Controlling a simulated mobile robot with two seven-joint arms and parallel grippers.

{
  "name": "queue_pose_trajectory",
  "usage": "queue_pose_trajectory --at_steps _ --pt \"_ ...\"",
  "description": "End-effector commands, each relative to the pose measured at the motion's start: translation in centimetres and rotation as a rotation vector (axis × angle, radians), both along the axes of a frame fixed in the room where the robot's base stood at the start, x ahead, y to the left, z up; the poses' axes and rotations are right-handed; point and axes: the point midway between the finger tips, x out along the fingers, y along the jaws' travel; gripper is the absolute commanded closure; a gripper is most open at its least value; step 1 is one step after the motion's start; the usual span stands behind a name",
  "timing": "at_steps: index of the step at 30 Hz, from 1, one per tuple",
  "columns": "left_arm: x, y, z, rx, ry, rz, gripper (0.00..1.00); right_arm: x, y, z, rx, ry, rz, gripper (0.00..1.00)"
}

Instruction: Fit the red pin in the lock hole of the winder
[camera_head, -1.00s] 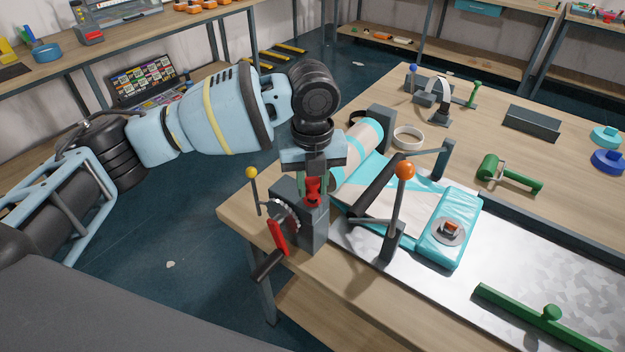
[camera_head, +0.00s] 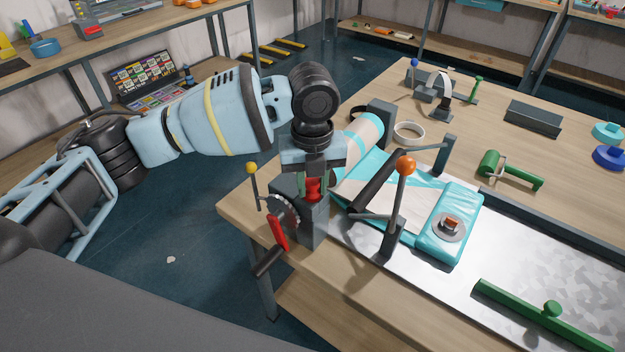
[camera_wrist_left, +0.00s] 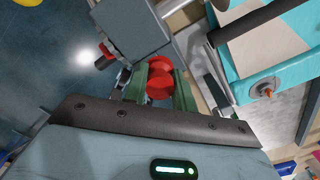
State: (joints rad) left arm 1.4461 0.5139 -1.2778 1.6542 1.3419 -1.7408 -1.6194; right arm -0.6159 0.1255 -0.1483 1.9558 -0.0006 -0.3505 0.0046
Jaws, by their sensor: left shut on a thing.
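My left gripper (camera_head: 314,187) points down over the winder's grey block at the table's near left corner. It is shut on the red pin (camera_head: 315,190), whose red head shows between the green fingertips. In the left wrist view the red pin (camera_wrist_left: 160,82) sits between the fingers, close against the grey block (camera_wrist_left: 132,25). The winder (camera_head: 312,228) has a toothed wheel (camera_head: 285,214) and a crank with a red part (camera_head: 278,233). The lock hole and the pin's lower end are hidden. My right gripper is not in view.
A lever with an orange ball (camera_head: 404,166) stands just right of the winder. A yellow-tipped lever (camera_head: 252,169) stands at its left. A teal folded sheet (camera_head: 448,222) lies on the metal plate, its roll (camera_head: 362,138) behind my gripper. Green tools lie farther right.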

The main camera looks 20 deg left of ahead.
Motion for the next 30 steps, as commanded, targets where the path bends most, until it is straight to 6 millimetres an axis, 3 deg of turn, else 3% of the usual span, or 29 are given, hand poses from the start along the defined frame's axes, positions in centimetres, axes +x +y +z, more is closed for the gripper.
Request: queue_pose_trajectory --at_steps 22,23,28,30 --pt "-0.02 0.01 -0.71 0.001 0.0 0.0 0.96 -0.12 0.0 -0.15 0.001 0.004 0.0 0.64" --pt "-0.02 0.01 -0.71 0.0 0.001 0.0 0.71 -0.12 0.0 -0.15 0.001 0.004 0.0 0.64" --pt "-0.03 0.05 -0.76 0.002 0.002 0.001 0.49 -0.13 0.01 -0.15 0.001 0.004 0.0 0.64" --pt "-0.03 0.07 -0.77 0.002 0.002 0.001 0.48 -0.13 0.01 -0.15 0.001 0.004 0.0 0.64"
